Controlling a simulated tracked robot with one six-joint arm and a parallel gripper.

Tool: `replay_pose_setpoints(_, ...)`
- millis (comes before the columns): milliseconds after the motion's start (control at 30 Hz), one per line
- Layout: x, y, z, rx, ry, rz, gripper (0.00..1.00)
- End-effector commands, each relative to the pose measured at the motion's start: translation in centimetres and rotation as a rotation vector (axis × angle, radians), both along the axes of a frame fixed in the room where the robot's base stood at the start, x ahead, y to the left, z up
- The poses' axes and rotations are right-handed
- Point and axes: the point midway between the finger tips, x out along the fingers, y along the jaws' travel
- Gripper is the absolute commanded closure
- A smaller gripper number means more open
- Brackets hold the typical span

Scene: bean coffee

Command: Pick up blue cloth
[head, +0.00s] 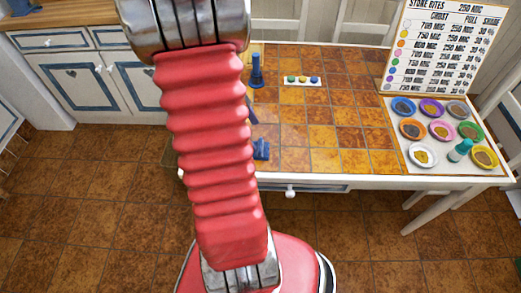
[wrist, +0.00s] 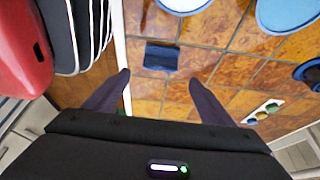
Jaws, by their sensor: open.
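A small dark blue piece (wrist: 161,57), which looks like the blue cloth, lies on the tiled table top near its white edge in the wrist view. My gripper (wrist: 157,86) is open, with its two dark fingers spread and nothing between them. The cloth is just beyond the fingertips, roughly centred between them, and not touched as far as I see. In the head view a blue item (head: 261,149) by the table's front edge is probably the same cloth, partly hidden by my red arm. My gripper is mostly hidden behind the arm there.
A tall blue object (head: 256,70) stands at the table's left. A white strip with coloured buttons (head: 303,80) lies behind the middle. A tray (head: 393,130) of coloured bowls and a price board (head: 443,50) are at right. The table's middle is clear.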

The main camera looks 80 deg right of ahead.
Motion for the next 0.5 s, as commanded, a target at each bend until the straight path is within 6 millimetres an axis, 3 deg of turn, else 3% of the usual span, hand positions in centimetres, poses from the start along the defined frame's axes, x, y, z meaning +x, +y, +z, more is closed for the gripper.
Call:
replay_pose_setpoints(200, -1.1, -0.2, -2.5, 0.002, 0.0, -0.001, 0.23)
replay_pose_setpoints(500, -1.1, -0.2, -2.8, 0.0, -0.001, 0.0, 0.23)
